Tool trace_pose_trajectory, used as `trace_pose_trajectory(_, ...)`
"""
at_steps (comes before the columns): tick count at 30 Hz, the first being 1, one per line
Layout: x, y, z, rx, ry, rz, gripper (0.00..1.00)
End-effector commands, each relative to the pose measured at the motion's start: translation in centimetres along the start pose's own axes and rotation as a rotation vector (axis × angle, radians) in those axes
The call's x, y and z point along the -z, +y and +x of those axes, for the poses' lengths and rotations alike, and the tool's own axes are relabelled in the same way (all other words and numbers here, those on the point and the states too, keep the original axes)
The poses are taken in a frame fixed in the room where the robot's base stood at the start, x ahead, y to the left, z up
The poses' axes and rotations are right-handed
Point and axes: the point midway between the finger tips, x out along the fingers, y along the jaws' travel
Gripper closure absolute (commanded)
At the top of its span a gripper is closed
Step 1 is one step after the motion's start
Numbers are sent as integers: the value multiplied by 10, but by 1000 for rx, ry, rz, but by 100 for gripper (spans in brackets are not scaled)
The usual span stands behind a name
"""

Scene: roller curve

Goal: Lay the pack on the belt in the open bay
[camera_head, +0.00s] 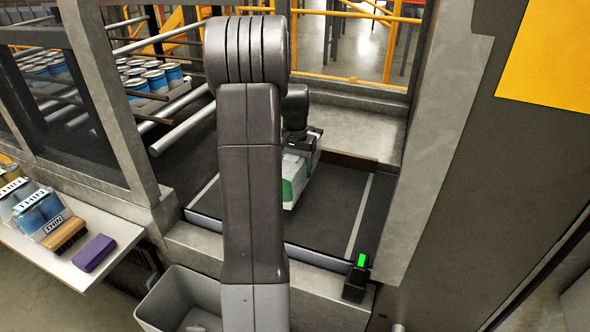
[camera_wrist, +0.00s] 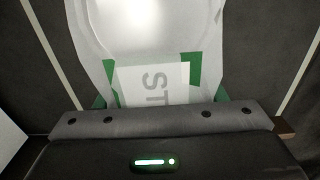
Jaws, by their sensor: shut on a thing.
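The pack (camera_head: 294,178) is white with green corners. It is in the bay behind my arm, which hides its left part. My gripper (camera_head: 304,146) is shut on it from above and behind. The pack also fills the upper middle of the wrist view (camera_wrist: 155,45), with a white label with grey letters. The gripper's dark edge (camera_wrist: 160,122) lies across its near end. The dark belt (camera_head: 335,200) has pale lines across it and lies below the pack. I cannot tell whether the pack touches the belt.
A grey post (camera_head: 430,150) bounds the bay at right, another (camera_head: 110,100) at left. A green-lit device (camera_head: 358,278) stands on the front sill. Rollers (camera_head: 180,117) and trays of blue cans (camera_head: 150,80) lie behind left. A side table (camera_head: 65,262) and grey bin (camera_head: 165,305) are at lower left.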

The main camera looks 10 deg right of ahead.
Motion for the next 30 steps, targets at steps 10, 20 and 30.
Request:
trace_pose_trajectory(10, 0, 0, 32, 0, 3, -1, 95)
trace_pose_trajectory(20, 0, 0, 66, 0, 2, -2, 95)
trace_pose_trajectory(30, 1, 0, 69, 1, 4, -2, 95)
